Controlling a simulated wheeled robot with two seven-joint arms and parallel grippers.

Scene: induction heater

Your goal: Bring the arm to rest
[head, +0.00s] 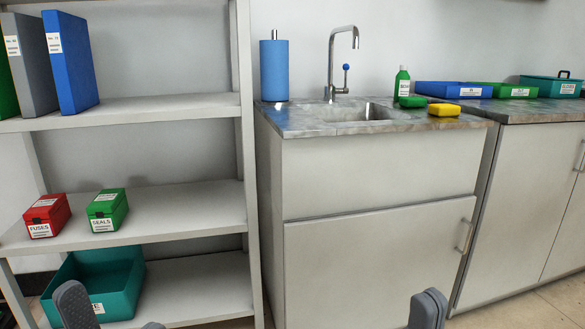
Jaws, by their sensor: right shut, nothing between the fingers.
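My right gripper (428,308) shows at the bottom edge, in front of the sink cabinet's door. Its two grey fingertips are together, with nothing between them. My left gripper (112,314) is at the bottom left, in front of the teal bin on the low shelf. Its grey fingertips stand apart, with nothing seen held between them; most of it is below the picture.
A grey shelf unit (190,107) on the left holds binders (70,65), a red fuses box (49,217), a green seals box (107,211) and a teal bin (125,280). The sink cabinet (375,180) stands right of it.

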